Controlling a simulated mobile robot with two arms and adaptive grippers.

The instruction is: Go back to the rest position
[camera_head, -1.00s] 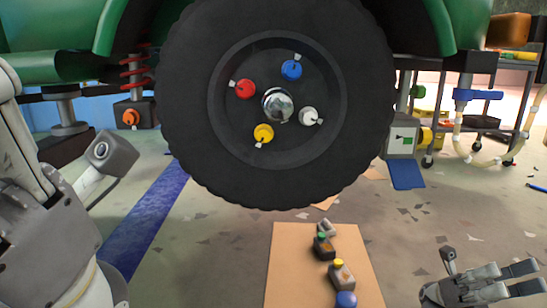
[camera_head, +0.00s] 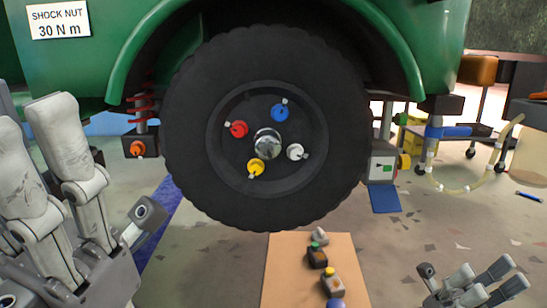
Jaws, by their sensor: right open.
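My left gripper (camera_head: 115,165) is large at the left edge, in front of the green rickshaw (camera_head: 290,10). Its fingers point up and its thumb stands apart; it looks open and empty. My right gripper (camera_head: 462,274) is low at the right, open and empty, over the floor and right of the cardboard sheet. Both grippers are apart from the wheel (camera_head: 210,190). The wheel has a silver hub and red (camera_head: 236,129), blue (camera_head: 280,113), white (camera_head: 295,152) and yellow (camera_head: 256,167) coloured nuts around it.
A cardboard sheet (camera_head: 285,275) below the wheel holds several small capped blocks. A grey box (camera_head: 382,166) with a blue pedal stands right of the wheel. A cart with a hose (camera_head: 460,188) is behind at right. A sign reads SHOCK NUT 30 N m (camera_head: 59,21).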

